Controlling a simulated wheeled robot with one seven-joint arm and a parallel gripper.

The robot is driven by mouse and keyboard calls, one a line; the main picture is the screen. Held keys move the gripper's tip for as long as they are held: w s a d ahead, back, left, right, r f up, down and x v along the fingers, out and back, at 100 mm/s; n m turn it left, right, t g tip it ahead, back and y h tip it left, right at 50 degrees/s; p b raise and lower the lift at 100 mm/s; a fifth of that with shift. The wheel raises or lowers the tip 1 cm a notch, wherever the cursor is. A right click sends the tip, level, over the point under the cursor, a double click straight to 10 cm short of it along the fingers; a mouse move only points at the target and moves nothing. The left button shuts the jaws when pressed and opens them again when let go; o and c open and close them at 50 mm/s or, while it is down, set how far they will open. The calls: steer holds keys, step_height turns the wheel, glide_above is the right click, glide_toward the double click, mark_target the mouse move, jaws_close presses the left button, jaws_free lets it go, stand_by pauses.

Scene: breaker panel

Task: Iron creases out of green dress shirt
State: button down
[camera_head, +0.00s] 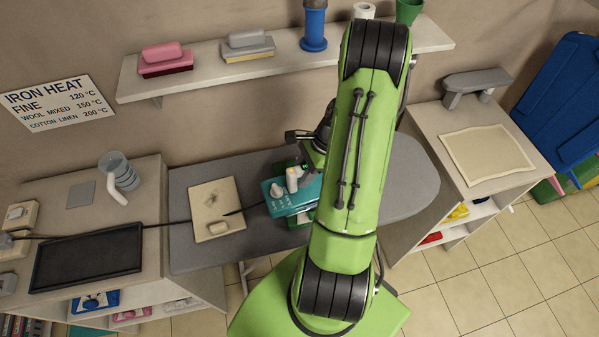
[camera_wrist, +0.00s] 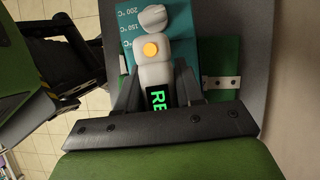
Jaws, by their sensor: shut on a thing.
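A teal iron (camera_head: 291,192) with a pale grey handle is on the grey ironing board (camera_head: 407,184), under my arm. My gripper (camera_wrist: 158,88) is shut on the iron's handle (camera_wrist: 152,75). In the wrist view the iron's teal body (camera_wrist: 190,27) shows temperature marks, an orange light, and a green-lit display reading "RE", the rest cut off. Green cloth, the dress shirt (camera_wrist: 222,82), lies beside and under the iron on the board. Most of the shirt is hidden by the iron, my arm and gripper, so creases cannot be seen.
A beige pad (camera_head: 205,196) lies on the board's left part, with a dark cord across it. A left counter holds a black mat (camera_head: 87,256) and a clear jug (camera_head: 118,170). A right counter holds a cream cloth (camera_head: 487,153). A wall sign (camera_head: 58,106) lists iron heats.

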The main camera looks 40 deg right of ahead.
mark_target(298, 168)
step_height(298, 168, up, 3)
steer(key=shift+w+f+p, duration=0.1)
steer(key=shift+p, duration=0.75)
steer(key=shift+r, duration=1)
